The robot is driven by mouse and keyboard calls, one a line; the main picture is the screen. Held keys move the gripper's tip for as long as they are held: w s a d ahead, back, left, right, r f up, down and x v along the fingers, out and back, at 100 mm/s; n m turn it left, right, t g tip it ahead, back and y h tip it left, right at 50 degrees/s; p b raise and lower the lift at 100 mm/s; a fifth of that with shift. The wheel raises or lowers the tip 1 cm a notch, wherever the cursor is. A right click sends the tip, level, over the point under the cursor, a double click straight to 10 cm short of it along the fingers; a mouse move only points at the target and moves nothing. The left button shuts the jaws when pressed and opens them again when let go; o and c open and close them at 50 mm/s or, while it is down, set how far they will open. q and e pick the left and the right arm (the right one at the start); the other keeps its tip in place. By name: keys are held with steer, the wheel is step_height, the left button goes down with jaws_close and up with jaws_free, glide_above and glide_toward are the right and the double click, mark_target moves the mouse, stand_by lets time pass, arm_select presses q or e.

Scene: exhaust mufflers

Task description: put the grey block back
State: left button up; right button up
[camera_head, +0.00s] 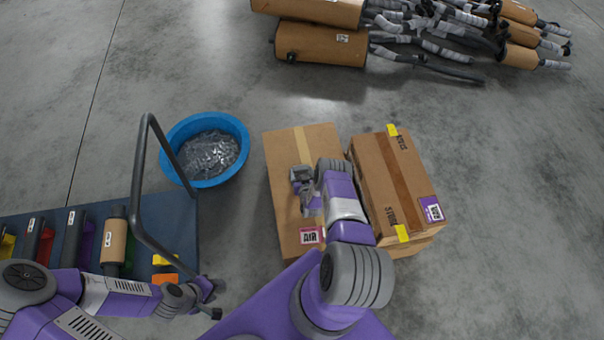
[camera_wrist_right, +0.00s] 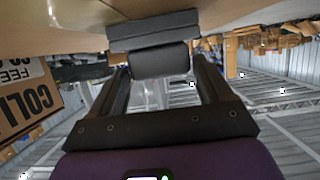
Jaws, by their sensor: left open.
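My right gripper (camera_head: 303,190) is low over the left carton (camera_head: 282,150). In the right wrist view its two fingers (camera_wrist_right: 160,72) stand on either side of a dark grey piece with a rounded near part and a flat far part; I take this to be the grey block (camera_wrist_right: 152,32). The fingers look shut on it. The block is close under the brown carton surface; I cannot tell whether they touch. In the head view the wrist partly hides the block. My left gripper (camera_head: 213,293) is open and empty, near the right edge of the dark blue mat (camera_head: 182,225).
A second carton (camera_head: 392,160) with yellow tabs stands beside the first. A blue tub (camera_head: 240,160) of metal pieces is behind left. Mufflers (camera_head: 114,245), a yellow block (camera_head: 166,260) and a grey tube frame (camera_head: 138,180) are at left. More mufflers (camera_head: 320,45) lie at the back. Floor at right is clear.

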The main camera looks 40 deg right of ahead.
steer(key=o, duration=0.3)
steer(key=shift+r, duration=0.2)
steer(key=p+v, duration=0.5)
steer(key=v, duration=0.7)
steer(key=a+r+n+g+y, duration=0.1)
steer(key=a+r+g+y, duration=0.5)
steer(key=a, duration=0.8)
steer(key=s+a+r+n+g+y, duration=0.2)
steer(key=s+a+r+g+y, duration=0.2)
steer(key=s+a+r, duration=0.8)
steer(key=shift+r+g+y, duration=0.25)
steer(key=shift+g+y, duration=0.15)
steer(key=shift+g, duration=0.3)
steer(key=shift+a+r, duration=0.1)
steer(key=shift+a, duration=0.05)
